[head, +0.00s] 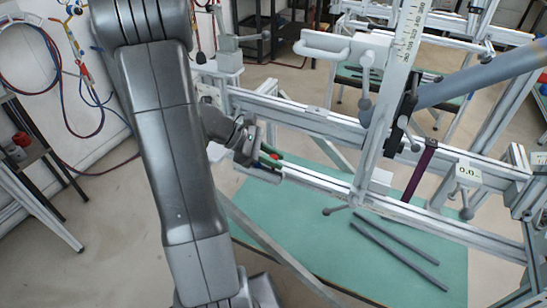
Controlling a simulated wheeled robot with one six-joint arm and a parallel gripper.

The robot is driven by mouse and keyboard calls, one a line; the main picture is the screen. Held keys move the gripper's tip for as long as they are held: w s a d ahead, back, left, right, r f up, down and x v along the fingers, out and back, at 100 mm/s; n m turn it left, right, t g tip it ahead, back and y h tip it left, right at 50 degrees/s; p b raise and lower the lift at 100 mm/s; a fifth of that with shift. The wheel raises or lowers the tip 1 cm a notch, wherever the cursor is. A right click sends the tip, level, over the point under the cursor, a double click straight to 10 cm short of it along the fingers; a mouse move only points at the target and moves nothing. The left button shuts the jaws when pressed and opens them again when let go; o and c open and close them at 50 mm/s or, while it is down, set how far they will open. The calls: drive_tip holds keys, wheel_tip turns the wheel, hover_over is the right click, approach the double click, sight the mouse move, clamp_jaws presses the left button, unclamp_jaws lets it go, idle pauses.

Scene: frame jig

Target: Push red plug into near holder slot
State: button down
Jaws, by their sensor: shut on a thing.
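My gripper (262,156) is at the left end of the frame jig, beside its aluminium rails. It is shut on the red plug (276,156), of which only a small red bit shows at the fingertips. A small green part shows right beside the red. The frame jig (310,122) runs from the middle to the right. I cannot make out the near holder slot, or whether the plug touches a holder; the gripper and its fingers cover that spot.
A green table top (300,215) lies below the rails, with two dark rods (395,240) on it. A grey tube (485,75) and a white upright scale (405,40) stand over the jig at right. Hoses hang on the left wall.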

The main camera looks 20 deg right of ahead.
drive_tip(key=shift+f+b, duration=1)
drive_tip(key=shift+f, duration=0.3)
drive_tip(key=c, duration=1.2)
unclamp_jaws()
drive_tip(key=v, duration=1.4)
drive_tip(key=shift+d+r, duration=0.1)
drive_tip(key=x, duration=1.4)
drive_tip(key=shift+r, duration=0.2)
